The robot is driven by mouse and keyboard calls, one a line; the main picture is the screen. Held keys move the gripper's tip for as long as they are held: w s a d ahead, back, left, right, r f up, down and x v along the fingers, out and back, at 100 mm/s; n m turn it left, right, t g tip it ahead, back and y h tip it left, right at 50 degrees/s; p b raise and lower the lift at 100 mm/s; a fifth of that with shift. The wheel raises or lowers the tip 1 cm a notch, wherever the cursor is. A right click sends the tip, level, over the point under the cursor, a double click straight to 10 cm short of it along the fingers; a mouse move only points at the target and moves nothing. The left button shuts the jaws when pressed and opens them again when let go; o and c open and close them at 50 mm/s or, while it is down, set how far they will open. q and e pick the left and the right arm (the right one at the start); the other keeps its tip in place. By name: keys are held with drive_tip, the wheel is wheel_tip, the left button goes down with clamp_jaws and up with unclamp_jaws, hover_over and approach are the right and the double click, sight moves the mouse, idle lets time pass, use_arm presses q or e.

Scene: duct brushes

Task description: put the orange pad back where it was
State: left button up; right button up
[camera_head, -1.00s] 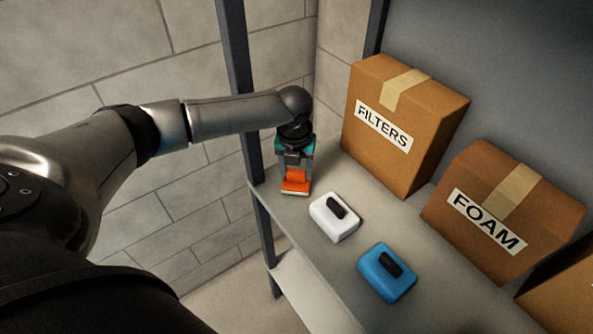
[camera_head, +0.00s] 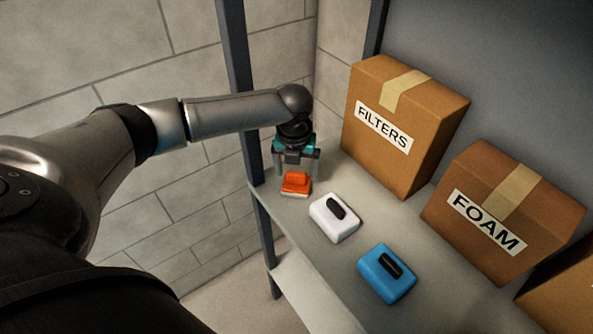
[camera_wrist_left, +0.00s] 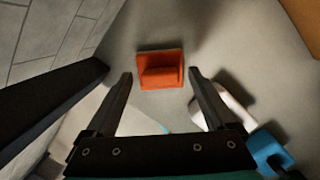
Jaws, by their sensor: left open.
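The orange pad (camera_head: 296,184) lies flat on the shelf at its left end, next to the white pad. It has a raised orange grip on top. In the left wrist view the orange pad (camera_wrist_left: 160,70) lies just beyond the fingertips, roughly centred between them. My right gripper is not in view.
A white pad (camera_head: 328,222) and a blue pad (camera_head: 380,276), both with black grips, continue the row along the shelf (camera_head: 345,255). The FILTERS box (camera_head: 425,105) and FOAM box (camera_head: 530,190) stand behind. A dark shelf post (camera_head: 236,80) rises close left of my gripper.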

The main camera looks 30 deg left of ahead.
sight(295, 188)
use_arm(q)
wheel_tip(295, 188, up, 11)
drive_tip(key=s, duration=0.1)
drive_tip(key=shift+s+d+p, duration=0.3)
drive_tip(key=shift+d, duration=0.05)
idle(0.3)
